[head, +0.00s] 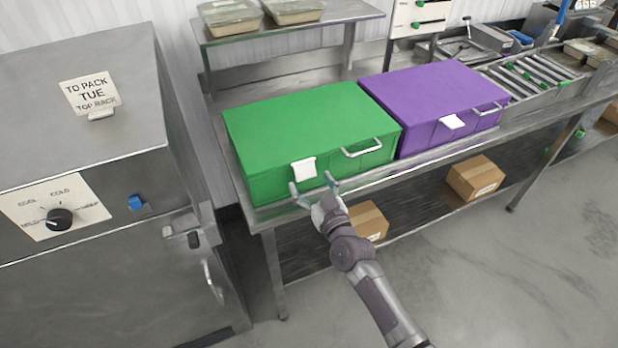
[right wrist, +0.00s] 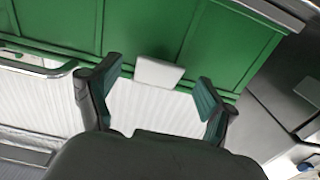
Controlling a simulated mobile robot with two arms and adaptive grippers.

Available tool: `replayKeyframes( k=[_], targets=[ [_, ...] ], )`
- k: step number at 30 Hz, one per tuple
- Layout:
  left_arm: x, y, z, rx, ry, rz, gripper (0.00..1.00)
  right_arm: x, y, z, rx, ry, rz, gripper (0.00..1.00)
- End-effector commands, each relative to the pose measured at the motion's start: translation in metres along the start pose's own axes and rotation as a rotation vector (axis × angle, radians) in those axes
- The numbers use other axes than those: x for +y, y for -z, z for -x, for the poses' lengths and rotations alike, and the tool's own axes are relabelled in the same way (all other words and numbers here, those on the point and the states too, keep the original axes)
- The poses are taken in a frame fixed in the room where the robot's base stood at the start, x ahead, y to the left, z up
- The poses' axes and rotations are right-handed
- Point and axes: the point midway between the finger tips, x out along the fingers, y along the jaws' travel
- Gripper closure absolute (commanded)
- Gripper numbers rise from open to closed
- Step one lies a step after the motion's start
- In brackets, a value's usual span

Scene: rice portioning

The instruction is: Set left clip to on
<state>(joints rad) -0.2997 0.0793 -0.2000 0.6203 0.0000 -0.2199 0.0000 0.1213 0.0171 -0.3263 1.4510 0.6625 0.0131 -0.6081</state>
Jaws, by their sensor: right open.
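The green box (head: 310,120) stands on the metal bench with a white clip (head: 303,168) on its front, near the left end. The clip looks like a flat white tab at the top edge of the front. In the right wrist view the white clip (right wrist: 159,72) shows ahead of and between my fingers. My right gripper (head: 312,184) is open and empty, just in front of and below the clip. I see no contact. The purple box (head: 430,98) to its right has a similar white clip (head: 452,121). My left gripper is not in view.
A metal handle (head: 362,149) sits right of the green box's clip. Cardboard boxes (head: 475,178) lie on the lower shelf.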

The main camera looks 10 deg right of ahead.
Motion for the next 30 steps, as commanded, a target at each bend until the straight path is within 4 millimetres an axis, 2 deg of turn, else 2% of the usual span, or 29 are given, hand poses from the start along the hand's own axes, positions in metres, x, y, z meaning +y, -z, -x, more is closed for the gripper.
replayKeyframes(
  k=[5, 14, 24, 27, 30],
  targets=[
    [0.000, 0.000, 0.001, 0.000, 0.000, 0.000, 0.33, 0.000, 0.000, -0.013, 0.000, 0.001, -0.001, 0.17],
    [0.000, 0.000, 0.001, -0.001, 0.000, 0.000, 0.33, 0.000, 0.000, -0.014, -0.001, 0.000, -0.001, 0.18],
    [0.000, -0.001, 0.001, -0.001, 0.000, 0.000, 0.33, 0.000, 0.000, -0.014, -0.001, 0.000, 0.000, 0.75],
    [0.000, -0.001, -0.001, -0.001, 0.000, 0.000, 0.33, 0.000, -0.001, -0.014, 0.001, 0.000, 0.000, 0.77],
    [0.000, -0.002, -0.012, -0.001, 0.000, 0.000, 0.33, 0.000, -0.006, -0.015, 0.019, -0.001, 0.001, 0.77]
  ],
)
